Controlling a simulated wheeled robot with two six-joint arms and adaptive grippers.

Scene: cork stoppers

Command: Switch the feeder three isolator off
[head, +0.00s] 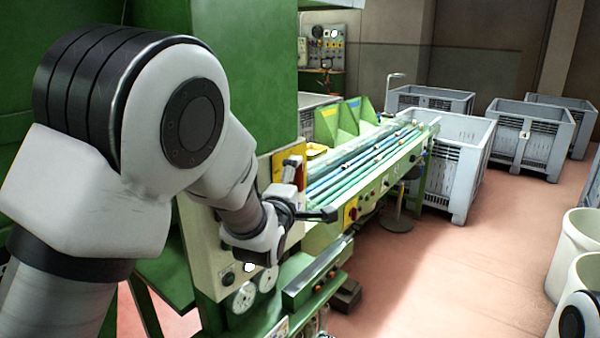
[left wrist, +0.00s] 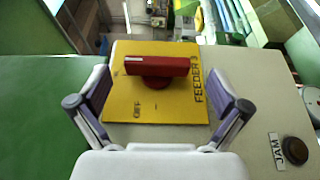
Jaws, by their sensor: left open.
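The feeder three isolator is a red bar handle (left wrist: 157,67) on a yellow plate (left wrist: 170,108) marked "FEEDER 3", with "OFF" lettered at its lower left. In the left wrist view the handle lies crosswise, left to right. My left gripper (head: 308,208) is open, with one finger on each side of the plate. The handle sits between and a little beyond the fingers, and no contact shows. In the head view the red handle (head: 299,172) shows just above the gripper, and the arm hides part of the panel. My right gripper is out of view.
A dark button labelled "JAM" (left wrist: 295,150) is right of the plate on the pale panel. A green conveyor (head: 370,160) with tubes extends behind. Grey crates (head: 455,165) stand on the open reddish floor, and pale bins (head: 575,250) are at right.

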